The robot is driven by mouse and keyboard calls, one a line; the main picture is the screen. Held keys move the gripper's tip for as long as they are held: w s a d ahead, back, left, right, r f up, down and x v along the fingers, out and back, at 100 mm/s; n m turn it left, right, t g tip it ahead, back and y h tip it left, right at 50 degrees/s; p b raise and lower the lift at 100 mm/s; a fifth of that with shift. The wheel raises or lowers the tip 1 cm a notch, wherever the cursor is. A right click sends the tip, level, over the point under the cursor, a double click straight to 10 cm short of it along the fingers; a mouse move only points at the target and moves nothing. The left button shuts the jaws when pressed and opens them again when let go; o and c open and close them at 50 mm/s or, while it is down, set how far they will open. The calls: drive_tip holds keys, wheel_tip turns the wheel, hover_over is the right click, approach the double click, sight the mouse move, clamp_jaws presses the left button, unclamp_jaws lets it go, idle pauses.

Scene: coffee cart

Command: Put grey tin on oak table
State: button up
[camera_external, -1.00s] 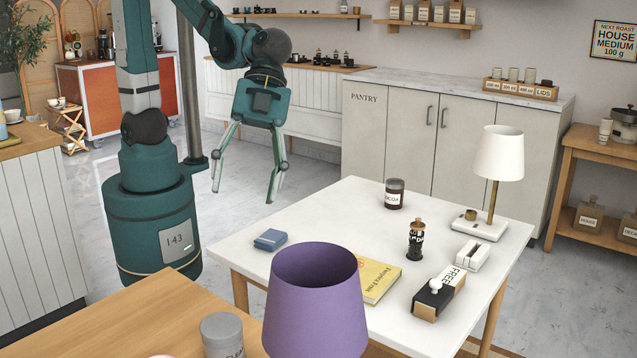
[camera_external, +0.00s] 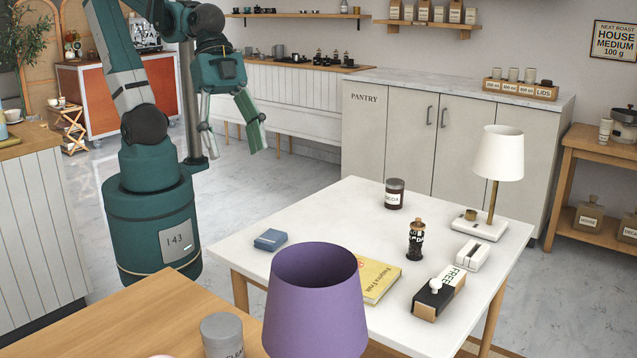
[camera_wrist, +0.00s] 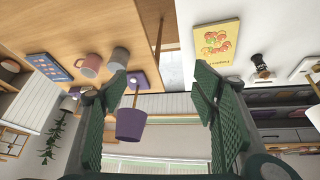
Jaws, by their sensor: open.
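The grey tin (camera_external: 222,338), a cylinder with a lid and a partly cut-off dark label, stands upright on the light wooden table, likely the oak table (camera_external: 130,318), at the front left. In the wrist view the grey tin (camera_wrist: 119,60) shows on the wooden surface (camera_wrist: 50,22), beside a pink mug (camera_wrist: 88,66). My gripper (camera_external: 231,138) is open and empty in the air, well behind and above both tables. Its two green fingers (camera_wrist: 165,82) are wide apart in the wrist view, with nothing held between them.
A purple lampshade (camera_external: 315,305) stands right of the tin. The white table (camera_external: 330,215) carries a blue box (camera_external: 270,240), a yellow book (camera_external: 378,279), a dark jar (camera_external: 394,195), a pepper mill (camera_external: 415,240) and a white lamp (camera_external: 498,155). Floor around my base is clear.

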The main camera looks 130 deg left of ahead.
drive_tip(key=s+a+r+n+t+y, duration=0.1)
drive_tip(key=s+a+n+y, duration=0.1)
drive_tip(key=s+a, duration=0.2)
drive_tip(key=shift+s+n+t, duration=0.3)
drive_tip(key=shift+s+t, duration=0.1)
drive_tip(key=shift+s, duration=0.35)
